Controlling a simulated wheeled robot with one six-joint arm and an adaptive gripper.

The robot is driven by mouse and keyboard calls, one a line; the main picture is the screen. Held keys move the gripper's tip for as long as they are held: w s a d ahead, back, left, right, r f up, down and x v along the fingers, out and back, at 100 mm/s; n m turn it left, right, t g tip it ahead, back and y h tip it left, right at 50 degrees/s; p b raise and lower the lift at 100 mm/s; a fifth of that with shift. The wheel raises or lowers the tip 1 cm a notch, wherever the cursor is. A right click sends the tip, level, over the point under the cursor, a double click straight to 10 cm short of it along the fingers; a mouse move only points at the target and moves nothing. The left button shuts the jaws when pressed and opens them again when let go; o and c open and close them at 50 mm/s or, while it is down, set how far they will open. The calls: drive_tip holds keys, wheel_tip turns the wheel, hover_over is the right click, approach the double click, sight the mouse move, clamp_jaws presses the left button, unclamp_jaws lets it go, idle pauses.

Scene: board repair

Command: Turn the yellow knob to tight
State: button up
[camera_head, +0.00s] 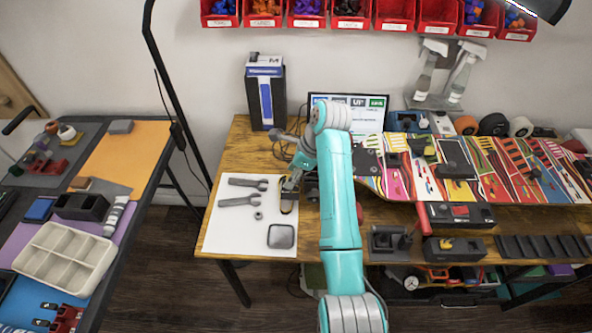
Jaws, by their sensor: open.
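A small yellow knob (446,243) sits on a dark block (436,253) at the front edge of the wooden table, right of centre. Its turned position is too small to read. My gripper (291,186) is well to the left of it, pointing down over the right edge of a white sheet. The gripper is open, though its fingers show small. It is close to a dark and yellow tool (288,204) lying on the sheet; I cannot tell whether they touch.
The white sheet (228,234) bears wrenches (240,200), a nut and a dark square. A dark fixture with a red lever (405,241) stands left of the knob's block. A black box with a red part (460,213) is behind it. Colourful boards (490,170) cover the table's right.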

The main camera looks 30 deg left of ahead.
drive_tip(key=shift+a+f, duration=0.1)
drive_tip(key=shift+f, duration=0.15)
clamp_jaws()
drive_tip(key=shift+n, duration=0.4)
drive_tip(key=n+g, duration=0.1)
drive_tip(key=n, duration=0.1)
drive_tip(key=n+h, duration=0.1)
drive_tip(key=n, duration=0.2)
drive_tip(key=shift+a+r+g, duration=0.1)
drive_tip(key=shift+g, duration=0.3)
drive_tip(key=shift+n+g+h, duration=0.3)
drive_tip(key=shift+n+h, duration=0.6)
drive_tip(key=shift+n, duration=1.3)
